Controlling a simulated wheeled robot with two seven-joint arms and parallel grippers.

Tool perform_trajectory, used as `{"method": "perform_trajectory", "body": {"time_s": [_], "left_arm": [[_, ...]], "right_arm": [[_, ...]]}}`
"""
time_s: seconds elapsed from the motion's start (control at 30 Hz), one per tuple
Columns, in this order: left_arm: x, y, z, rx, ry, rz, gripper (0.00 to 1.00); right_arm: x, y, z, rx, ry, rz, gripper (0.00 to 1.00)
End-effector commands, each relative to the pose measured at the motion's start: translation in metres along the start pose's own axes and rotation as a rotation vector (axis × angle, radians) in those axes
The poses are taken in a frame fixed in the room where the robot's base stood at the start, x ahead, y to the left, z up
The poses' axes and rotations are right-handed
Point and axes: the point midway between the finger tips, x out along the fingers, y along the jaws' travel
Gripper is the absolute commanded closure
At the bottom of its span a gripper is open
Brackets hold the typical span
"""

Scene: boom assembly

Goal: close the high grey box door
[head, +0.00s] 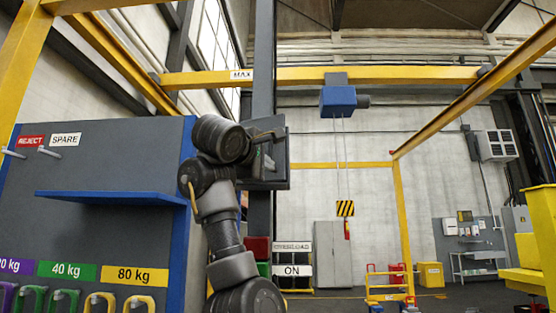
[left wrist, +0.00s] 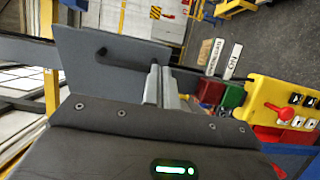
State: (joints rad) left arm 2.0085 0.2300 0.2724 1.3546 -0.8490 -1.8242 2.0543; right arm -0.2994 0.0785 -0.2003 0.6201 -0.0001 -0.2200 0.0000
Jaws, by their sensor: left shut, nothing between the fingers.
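The high grey box (head: 283,176) is mounted on a dark upright post, partly hidden behind my left arm in the head view. My right gripper is not in view.
A grey board with a blue shelf (head: 110,198) and coloured weight labels stands at the left. A yellow control panel (left wrist: 285,110) with a red switch is right of my gripper in the left wrist view. A blue hoist (head: 338,101) hangs from a yellow beam.

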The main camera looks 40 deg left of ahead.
Motion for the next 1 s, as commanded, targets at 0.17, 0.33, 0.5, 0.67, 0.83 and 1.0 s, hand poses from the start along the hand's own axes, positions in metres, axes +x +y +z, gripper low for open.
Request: {"method": "perform_trajectory", "body": {"time_s": [0.17,0.33,0.5,0.67,0.83,1.0], "left_arm": [[0.036,0.007,-0.001,0.001,0.002,-0.003,1.0],[0.055,0.004,-0.001,0.002,0.002,-0.001,1.0],[0.064,0.002,0.0,0.001,0.0,0.0,1.0],[0.066,0.0,0.0,0.0,-0.001,0.001,1.0],[0.066,0.0,0.0,0.0,0.0,0.001,1.0],[0.066,-0.002,0.004,0.0,-0.008,0.001,1.0]], "right_arm": [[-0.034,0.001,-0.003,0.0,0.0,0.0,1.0],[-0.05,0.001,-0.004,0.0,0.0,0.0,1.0],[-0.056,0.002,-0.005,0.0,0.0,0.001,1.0],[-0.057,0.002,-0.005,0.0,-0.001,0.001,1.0],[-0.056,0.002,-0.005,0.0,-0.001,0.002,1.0],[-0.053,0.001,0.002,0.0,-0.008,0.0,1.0]]}}
